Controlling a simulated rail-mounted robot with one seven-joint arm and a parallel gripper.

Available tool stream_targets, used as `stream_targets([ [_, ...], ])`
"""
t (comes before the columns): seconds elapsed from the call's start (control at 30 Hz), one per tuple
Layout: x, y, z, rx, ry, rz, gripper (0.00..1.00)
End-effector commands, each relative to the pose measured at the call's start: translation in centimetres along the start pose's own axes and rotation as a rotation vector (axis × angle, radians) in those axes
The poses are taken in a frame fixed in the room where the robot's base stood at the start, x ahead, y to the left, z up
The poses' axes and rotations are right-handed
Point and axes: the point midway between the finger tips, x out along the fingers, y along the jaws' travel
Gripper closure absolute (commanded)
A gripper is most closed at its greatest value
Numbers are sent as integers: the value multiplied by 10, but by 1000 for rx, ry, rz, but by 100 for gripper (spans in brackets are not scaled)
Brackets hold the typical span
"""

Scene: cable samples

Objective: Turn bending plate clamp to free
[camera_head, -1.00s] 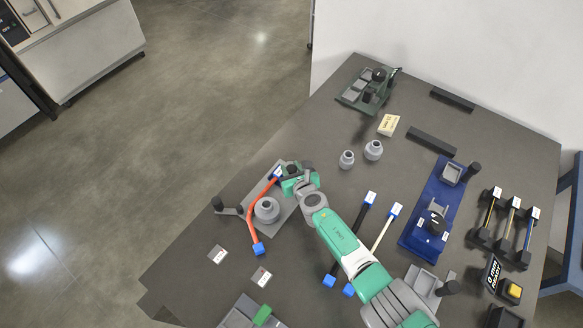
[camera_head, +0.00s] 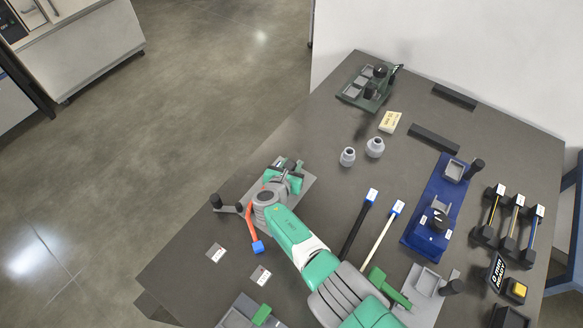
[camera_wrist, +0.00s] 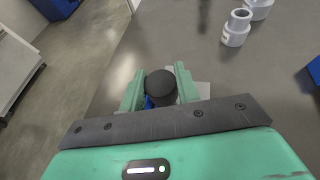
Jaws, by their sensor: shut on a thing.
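The grey bending plate (camera_head: 303,190) lies at the table's left edge, largely covered by my arm. My gripper (camera_head: 288,170) is over its far end. In the wrist view, my gripper (camera_wrist: 160,88) is shut on the round black clamp knob (camera_wrist: 161,86), one green finger on each side. A bit of blue (camera_wrist: 149,102) shows just beside the knob. A red cable (camera_head: 251,222) with a blue end (camera_head: 258,247) comes out from under my arm. The plate's round former is hidden by my arm, and the clamp's lower part is hidden by the gripper.
A lever with a black knob (camera_head: 215,201) sticks out left of the plate. Two grey round formers (camera_head: 375,147) (camera_head: 347,157) stand to the right. Black (camera_head: 358,226) and white (camera_head: 383,235) cables lie right of my arm. A blue fixture (camera_head: 424,228) is farther right.

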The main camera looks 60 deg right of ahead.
Motion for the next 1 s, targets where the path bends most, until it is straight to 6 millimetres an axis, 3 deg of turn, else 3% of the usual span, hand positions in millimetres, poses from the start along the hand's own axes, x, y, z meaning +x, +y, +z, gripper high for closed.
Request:
stream_targets([
  [0.6,0,0,-1,16,2,-37,91],
  [0.63,0,0,-1,16,2,-37,64],
  [0.73,0,0,-1,16,1,-37,47],
  [1.0,-2,0,1,15,1,-36,47],
])
